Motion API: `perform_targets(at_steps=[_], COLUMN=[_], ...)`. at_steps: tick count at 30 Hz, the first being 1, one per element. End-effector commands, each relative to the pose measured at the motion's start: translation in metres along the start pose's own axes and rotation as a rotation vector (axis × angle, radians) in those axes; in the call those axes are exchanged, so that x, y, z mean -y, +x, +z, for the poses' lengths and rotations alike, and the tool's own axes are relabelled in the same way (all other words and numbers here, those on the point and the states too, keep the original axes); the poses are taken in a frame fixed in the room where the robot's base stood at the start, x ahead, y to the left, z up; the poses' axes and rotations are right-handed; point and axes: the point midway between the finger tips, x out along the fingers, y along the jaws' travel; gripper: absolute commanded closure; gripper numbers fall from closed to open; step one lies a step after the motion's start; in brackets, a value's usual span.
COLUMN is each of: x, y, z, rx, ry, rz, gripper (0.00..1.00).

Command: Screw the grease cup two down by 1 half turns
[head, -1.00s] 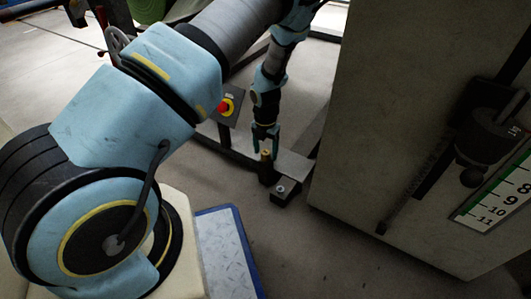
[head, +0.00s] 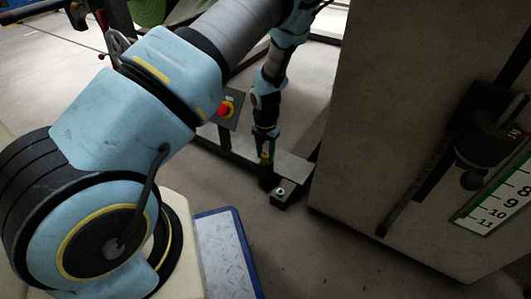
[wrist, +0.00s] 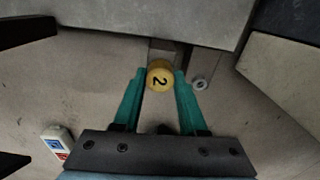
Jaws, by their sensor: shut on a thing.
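Grease cup two (wrist: 159,79) is a round yellow cap marked with a "2", in the upper middle of the wrist view. It also shows small at the fingertips in the head view (head: 265,156). My gripper (wrist: 160,85) is shut on it, with one green finger on each side of the cap. In the head view my gripper (head: 265,150) points down at the cup from above. The cup's lower part and its seat are mostly hidden.
A small grey bolt-like fitting (wrist: 199,84) sits just right of the cup. A large pale cabinet (head: 400,130) stands close on the right. A red stop button (head: 224,109) is left of my forearm. A blue-edged plate (head: 228,255) lies on the floor.

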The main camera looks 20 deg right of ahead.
Motion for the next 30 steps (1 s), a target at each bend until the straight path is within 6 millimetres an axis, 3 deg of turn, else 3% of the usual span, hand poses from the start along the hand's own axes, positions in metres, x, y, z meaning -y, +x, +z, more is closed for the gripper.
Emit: perform_targets(at_steps=[14, 30], x=[-0.0002, -0.0004], y=[-0.0035, -0.0039], z=[0.0003, 0.0001], rx=[0.001, 0.000], ry=[0.117, 0.601], rz=[-0.001, -0.001], gripper=[1.00, 1.00])
